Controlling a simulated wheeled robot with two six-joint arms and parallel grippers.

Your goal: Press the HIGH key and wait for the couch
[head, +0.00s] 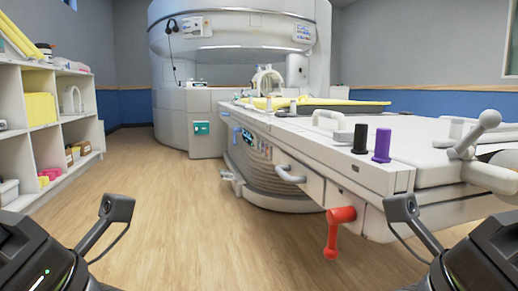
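The patient couch (300,150) runs from the right foreground back to the open magnet (240,30). A small dark panel with bluish keys (247,139) is on the couch's near side; its labels are too small to read, so I cannot tell which key is HIGH. A teal box (202,128) is on the magnet's base; its marking is unreadable too. My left arm's wrist parts show at the lower left and my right arm's at the lower right. The fingers of both grippers are outside the picture, and both arms are well short of the panel.
A red lever (338,228) hangs from the couch's near end. Black (360,139) and purple (382,145) knobs stand on its top, and a grey handle (290,173) juts from its side. White shelves (38,150) line the left. The wooden floor (180,210) between is clear.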

